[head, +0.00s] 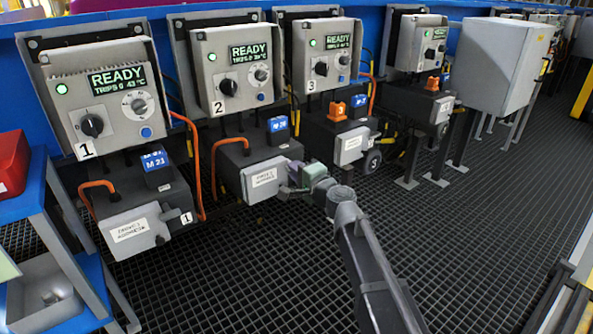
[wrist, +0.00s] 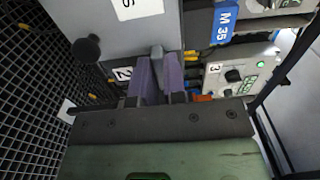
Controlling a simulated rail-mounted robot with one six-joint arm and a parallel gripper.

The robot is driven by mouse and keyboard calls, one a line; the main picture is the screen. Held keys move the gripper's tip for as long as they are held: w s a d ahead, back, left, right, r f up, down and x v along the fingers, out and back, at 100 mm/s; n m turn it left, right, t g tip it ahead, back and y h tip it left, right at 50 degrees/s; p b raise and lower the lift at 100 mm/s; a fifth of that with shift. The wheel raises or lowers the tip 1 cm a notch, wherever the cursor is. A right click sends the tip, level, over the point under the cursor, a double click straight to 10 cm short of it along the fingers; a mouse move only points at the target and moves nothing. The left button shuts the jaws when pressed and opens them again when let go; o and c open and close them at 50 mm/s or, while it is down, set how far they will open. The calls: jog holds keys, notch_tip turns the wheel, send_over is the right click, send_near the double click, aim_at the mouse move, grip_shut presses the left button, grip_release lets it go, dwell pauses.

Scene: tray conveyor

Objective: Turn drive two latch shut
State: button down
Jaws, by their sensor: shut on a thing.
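Drive two is the second unit from the left in the head view, with a grey control box (head: 236,67) marked 2 that shows READY. Below it is a dark motor box (head: 233,156) with a labelled light-grey cover (head: 262,178). My gripper (head: 289,180) is at the right edge of this cover. In the wrist view my gripper (wrist: 159,82) has its two purple-grey fingers closed around the grey latch handle (wrist: 157,58). The cover (wrist: 110,35) shows beside it with a black knob. The latch's base is mostly hidden by the fingers, so its seating cannot be told.
Drive one (head: 137,220) stands to the left, its latch in plain view. Drive three (head: 332,135), with an orange part on top, stands close to the right. An orange hose (head: 214,170) runs left of drive two. The grid floor in front is clear.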

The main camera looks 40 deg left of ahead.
jog(key=c, duration=1.2)
grip_release()
jog(key=v, duration=1.1)
